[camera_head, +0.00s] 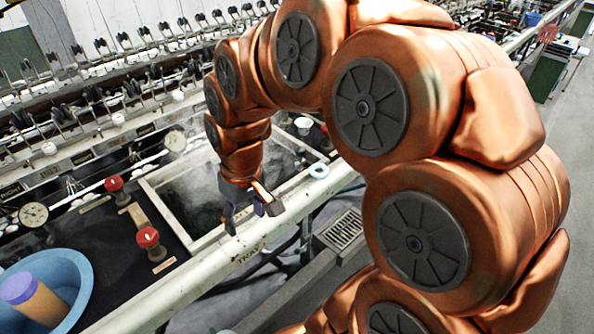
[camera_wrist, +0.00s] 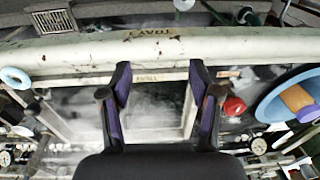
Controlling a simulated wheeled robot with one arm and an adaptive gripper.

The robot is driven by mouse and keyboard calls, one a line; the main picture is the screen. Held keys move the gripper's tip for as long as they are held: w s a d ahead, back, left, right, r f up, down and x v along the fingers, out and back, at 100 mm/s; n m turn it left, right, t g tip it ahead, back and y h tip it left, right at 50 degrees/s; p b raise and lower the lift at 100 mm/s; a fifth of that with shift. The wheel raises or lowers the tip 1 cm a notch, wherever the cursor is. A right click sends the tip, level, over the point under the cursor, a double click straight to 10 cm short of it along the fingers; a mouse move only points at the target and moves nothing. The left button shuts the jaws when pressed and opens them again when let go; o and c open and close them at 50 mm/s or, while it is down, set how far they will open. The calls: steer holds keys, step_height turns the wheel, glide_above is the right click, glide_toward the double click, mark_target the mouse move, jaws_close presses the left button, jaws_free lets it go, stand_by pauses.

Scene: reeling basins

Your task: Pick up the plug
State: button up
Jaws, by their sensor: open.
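I cannot tell for certain which thing is the plug. One candidate is an orange cylinder (camera_head: 42,303) with a purple end, leaning in a blue bowl at the lower left; it also shows at the right of the wrist view (camera_wrist: 306,113). Another is a small pale blue ring (camera_head: 319,171) on the rail, also at the left of the wrist view (camera_wrist: 15,78). My gripper (camera_head: 253,213) points down by the rail at the basin's near edge. In the wrist view my gripper (camera_wrist: 160,72) is open, with nothing between its fingers.
The blue bowl (camera_head: 82,285) stands left of the steaming basin (camera_head: 190,187). Red knobs (camera_head: 148,237) stand between them. A pale rail (camera_head: 190,285) runs along the front. Racks with several spools (camera_head: 103,44) line the back. A floor drain (camera_head: 345,229) lies right of the rail.

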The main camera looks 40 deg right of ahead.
steer(key=w+d+t, duration=0.1)
steer(key=w+d, duration=0.5)
steer(key=m+t+h+p, duration=0.2)
steer(key=m+t, duration=0.1)
glide_above(301, 147)
steer(key=s+a, duration=0.1)
steer(key=s, duration=0.2)
step_height(301, 147, down, 2)
steer(key=shift+p+x, duration=1.35)
steer(key=shift+x, duration=2.55)
steer(key=c, duration=1.1)
steer(key=shift+o, duration=0.2)
steer(key=shift+r, duration=0.1)
